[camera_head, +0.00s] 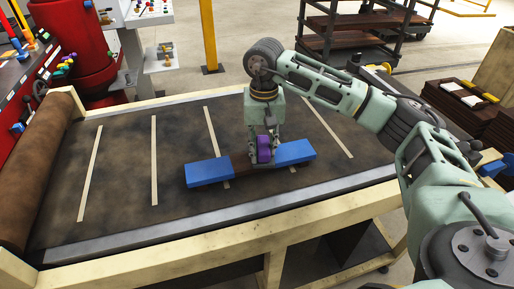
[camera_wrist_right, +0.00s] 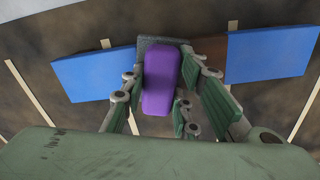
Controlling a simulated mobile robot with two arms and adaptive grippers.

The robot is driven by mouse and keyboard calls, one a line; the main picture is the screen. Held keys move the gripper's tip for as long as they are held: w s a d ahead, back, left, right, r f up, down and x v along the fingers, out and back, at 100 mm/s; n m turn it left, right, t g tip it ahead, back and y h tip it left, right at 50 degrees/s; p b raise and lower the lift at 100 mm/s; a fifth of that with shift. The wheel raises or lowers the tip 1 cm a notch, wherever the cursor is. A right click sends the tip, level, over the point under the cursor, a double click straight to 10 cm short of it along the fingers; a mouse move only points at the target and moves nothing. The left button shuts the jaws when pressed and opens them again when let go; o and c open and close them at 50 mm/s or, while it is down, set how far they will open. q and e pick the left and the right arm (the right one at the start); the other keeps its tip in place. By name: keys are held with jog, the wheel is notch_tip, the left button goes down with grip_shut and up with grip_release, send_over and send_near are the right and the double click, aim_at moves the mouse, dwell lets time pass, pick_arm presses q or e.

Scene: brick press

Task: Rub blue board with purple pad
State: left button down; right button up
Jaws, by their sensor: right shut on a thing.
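A blue board (camera_head: 208,172) lies on the brown conveyor-like bed, with its length running left to right. My right gripper (camera_head: 264,158) is over the middle of the board, shut on the purple pad (camera_head: 264,149). The pad (camera_wrist_right: 162,80) sits between its fingers, with the grey part just behind it. I cannot tell if the pad touches the board. My left gripper is not in view.
The brown bed (camera_head: 120,200) has several pale strips and a light wooden frame (camera_head: 200,243). A brown roller (camera_head: 40,160) is at its left end. A red machine (camera_head: 75,45) stands at the back left. Stacked brown slabs (camera_head: 465,115) are at the right. The bed's left half is clear.

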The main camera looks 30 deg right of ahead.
jog(key=shift+s+d, duration=0.25)
jog(key=shift+d, duration=0.85)
jog(key=shift+a+r, duration=0.1)
jog(key=shift+r, duration=0.05)
jog(key=shift+r+p, duration=1.65)
jog(key=shift+r, duration=1.25)
notch_tip(320, 180, up, 3)
jog(key=shift+p, duration=0.9)
